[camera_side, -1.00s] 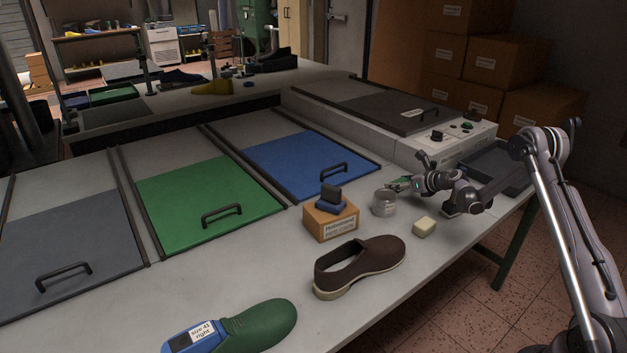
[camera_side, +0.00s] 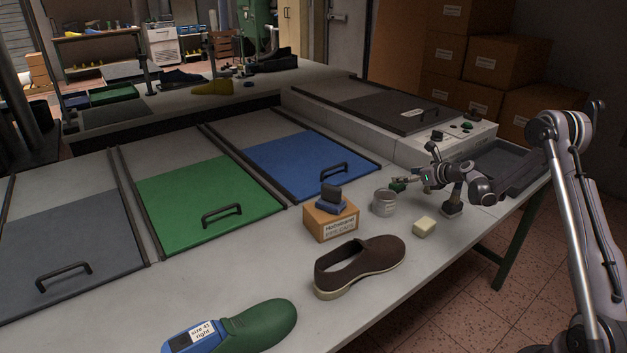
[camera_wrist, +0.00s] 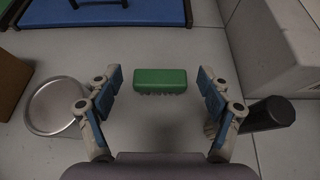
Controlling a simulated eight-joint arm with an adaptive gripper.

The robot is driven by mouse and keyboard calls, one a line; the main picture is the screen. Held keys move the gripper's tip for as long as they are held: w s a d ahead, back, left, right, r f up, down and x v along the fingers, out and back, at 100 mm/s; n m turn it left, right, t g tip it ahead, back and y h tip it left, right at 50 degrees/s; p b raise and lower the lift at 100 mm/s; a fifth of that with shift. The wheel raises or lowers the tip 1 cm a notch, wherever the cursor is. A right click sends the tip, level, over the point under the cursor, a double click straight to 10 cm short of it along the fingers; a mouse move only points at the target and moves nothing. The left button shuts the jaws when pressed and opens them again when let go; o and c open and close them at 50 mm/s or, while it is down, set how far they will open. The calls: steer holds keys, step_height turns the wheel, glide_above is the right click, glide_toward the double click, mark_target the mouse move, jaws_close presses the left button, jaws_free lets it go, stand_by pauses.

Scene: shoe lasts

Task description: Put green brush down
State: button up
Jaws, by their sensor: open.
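The green brush (camera_wrist: 160,80) lies on the grey bench top, bristles toward me, in the wrist view. In the side view a small part of the green brush (camera_side: 397,187) shows behind the grey tin, under my fingers. My gripper (camera_wrist: 160,88) is open, with blue-padded fingers on either side of the brush and clear gaps between them and it. In the side view my gripper (camera_side: 402,180) is just above the bench, and its fingers partly hide the brush.
The grey tin (camera_wrist: 56,106) stands close to my left finger, and a dark cylindrical handle (camera_wrist: 266,113) is by my right finger. A cardboard box (camera_side: 331,222), a cream block (camera_side: 424,227) and a brown shoe (camera_side: 375,262) stand nearer. A blue panel (camera_side: 300,160) lies beyond.

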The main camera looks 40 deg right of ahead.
steer(key=s+a+r+n+g+y, duration=0.1)
steer(key=s+a+r+n+g, duration=0.15)
steer(key=a+r+n, duration=0.85)
steer(key=s+a+r+n, duration=0.3)
steer(key=s+a+n, duration=0.1)
steer(key=a, duration=0.2)
steer(key=s+a+r+n, duration=0.2)
steer(key=s+a+n, duration=0.15)
steer(key=a, duration=0.35)
steer(key=s+a+f+n+g, duration=0.1)
steer(key=s+a+n, duration=0.2)
steer(key=s+n, duration=0.2)
steer(key=s+a+n+g, duration=0.1)
steer(key=s+a+n, duration=0.2)
steer(key=s+n, duration=0.3)
steer(key=s+a+f+n+g+h, duration=0.1)
steer(key=s+a+n, duration=0.3)
steer(key=s, duration=0.5)
steer(key=shift+f+n, duration=0.35)
steer(key=shift+n, duration=0.9)
